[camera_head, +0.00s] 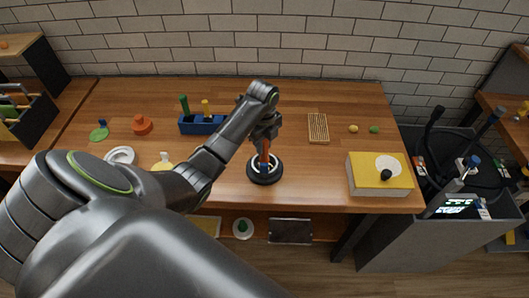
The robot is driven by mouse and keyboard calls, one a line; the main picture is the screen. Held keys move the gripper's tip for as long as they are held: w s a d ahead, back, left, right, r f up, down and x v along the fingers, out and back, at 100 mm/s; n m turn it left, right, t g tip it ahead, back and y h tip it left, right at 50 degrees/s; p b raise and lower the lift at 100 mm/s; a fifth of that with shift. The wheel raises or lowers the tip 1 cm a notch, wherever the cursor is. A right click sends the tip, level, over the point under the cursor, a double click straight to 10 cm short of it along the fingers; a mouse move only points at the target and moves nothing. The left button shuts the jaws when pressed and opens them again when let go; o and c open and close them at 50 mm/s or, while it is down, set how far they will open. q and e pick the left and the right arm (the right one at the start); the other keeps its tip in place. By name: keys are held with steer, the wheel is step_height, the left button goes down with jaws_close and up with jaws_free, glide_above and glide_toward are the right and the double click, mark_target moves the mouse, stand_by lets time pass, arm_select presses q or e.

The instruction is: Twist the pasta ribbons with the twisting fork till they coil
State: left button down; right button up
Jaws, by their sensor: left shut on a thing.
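My left gripper (265,144) is in the middle of the table. It is shut on an upright orange-brown handle (266,153), which looks like the twisting fork. The handle's lower end is over the middle of a round black dish (250,175) with a pale ring inside. A small blue part shows at the dish's centre. I cannot make out the fork's tines or the pasta ribbons at this size. The gripper and wrist hide part of the handle. My right gripper is not in view.
The wooden table (310,175) is clear right of the dish. A slatted board (318,128) lies at the back, and a yellow-topped box (380,177) stands at the right end. A blue holder (199,125) and an orange piece (141,125) stand at the back left.

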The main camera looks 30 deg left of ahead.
arm_select(q)
steer(key=shift+r, duration=0.3)
steer(key=n, duration=0.9)
steer(key=shift+s+d, duration=0.1)
steer(key=n, duration=0.4)
steer(key=shift+s, duration=0.1)
steer(key=n, duration=0.4)
steer(key=shift+f, duration=0.65)
stand_by(0.4)
